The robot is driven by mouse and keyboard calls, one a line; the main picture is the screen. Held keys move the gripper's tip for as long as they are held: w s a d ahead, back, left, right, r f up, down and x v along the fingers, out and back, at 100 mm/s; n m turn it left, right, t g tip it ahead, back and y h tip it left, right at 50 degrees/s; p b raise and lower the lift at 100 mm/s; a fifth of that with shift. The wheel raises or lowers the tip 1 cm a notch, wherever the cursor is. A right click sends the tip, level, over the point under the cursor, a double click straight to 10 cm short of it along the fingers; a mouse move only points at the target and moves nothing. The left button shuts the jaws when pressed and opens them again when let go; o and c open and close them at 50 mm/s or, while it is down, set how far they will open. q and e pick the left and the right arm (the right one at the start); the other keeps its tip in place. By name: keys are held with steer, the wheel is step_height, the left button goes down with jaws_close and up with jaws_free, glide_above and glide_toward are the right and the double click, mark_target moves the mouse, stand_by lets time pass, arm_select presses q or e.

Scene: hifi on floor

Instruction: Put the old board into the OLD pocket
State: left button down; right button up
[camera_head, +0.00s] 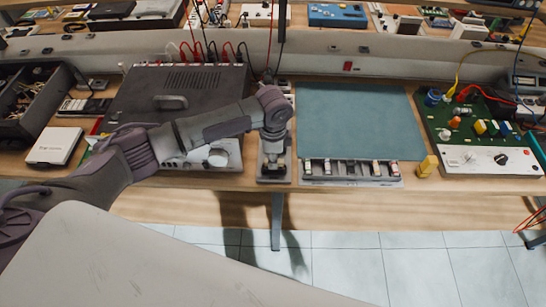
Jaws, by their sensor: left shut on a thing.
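My left gripper (274,165) points down over a narrow grey tray (262,181) at the front edge of the workbench. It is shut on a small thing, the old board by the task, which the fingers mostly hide. I cannot tell whether that board touches the tray or hangs just above it. The tray's pockets are largely covered by the gripper and wrist, and no OLD label is readable. My right gripper is not in view.
A teal mat (360,120) lies right of the tray, with a strip of small parts (350,182) along its front. A yellow block (427,166) and a green circuit unit (487,128) stand further right. A dark hi-fi unit (130,98) and white box (55,146) are left.

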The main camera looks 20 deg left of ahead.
arm_select(q)
steer(key=c, duration=1)
jaws_free()
step_height(320, 180, up, 12)
steer(key=shift+r, duration=0.1)
